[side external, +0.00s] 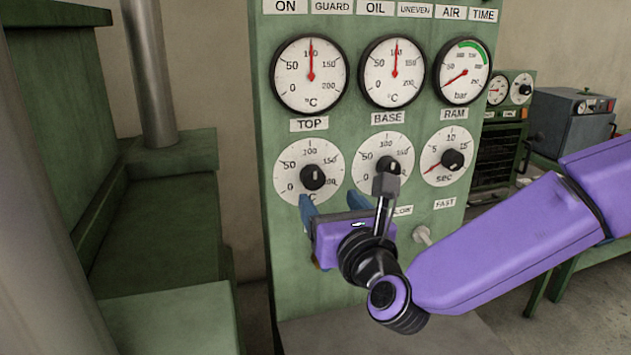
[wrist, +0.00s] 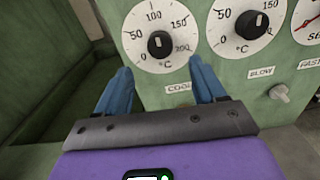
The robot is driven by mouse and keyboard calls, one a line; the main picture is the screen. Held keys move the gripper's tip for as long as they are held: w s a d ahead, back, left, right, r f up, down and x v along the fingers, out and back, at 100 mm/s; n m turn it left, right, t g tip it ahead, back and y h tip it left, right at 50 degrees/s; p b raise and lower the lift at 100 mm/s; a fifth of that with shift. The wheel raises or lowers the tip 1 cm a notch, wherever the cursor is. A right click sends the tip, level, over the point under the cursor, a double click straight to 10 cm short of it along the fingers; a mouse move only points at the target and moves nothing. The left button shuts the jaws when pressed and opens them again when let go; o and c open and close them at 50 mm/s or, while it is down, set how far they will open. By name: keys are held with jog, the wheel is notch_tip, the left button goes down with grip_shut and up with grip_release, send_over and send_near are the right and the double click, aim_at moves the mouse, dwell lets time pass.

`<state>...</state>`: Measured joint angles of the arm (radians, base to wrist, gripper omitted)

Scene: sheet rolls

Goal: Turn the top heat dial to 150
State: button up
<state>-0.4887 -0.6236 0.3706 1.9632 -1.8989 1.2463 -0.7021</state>
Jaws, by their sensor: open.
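The top heat dial (side external: 322,158) is a white round scale marked 0 to 200 °C with a black knob (side external: 312,177), under the TOP label on the green panel. Its knob also shows in the wrist view (wrist: 160,44); I cannot tell its exact setting. The TOP gauge (side external: 309,75) above has its red needle near 100. My gripper (side external: 332,205) is open and empty, its blue fingers apart, just below the top dial. In the wrist view the fingertips (wrist: 160,68) sit to either side of and below the knob, not visibly touching it.
The base dial (side external: 378,153) is close to the right, partly behind my arm. The RAM seconds dial (side external: 446,156) is farther right. A small toggle (side external: 422,234) sticks out lower on the panel. A green machine part with a metal column (side external: 150,75) stands left.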

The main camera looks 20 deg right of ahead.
aim_at(315, 182)
jog(key=w, duration=0.8)
jog(key=shift+w, duration=0.4)
jog(key=c, duration=1.1)
jog(key=shift+o, duration=0.2)
jog(key=shift+m, duration=0.3)
jog(key=m, duration=0.5)
jog(key=shift+m, duration=0.3)
jog(key=m, duration=0.5)
jog(key=shift+m, duration=0.4)
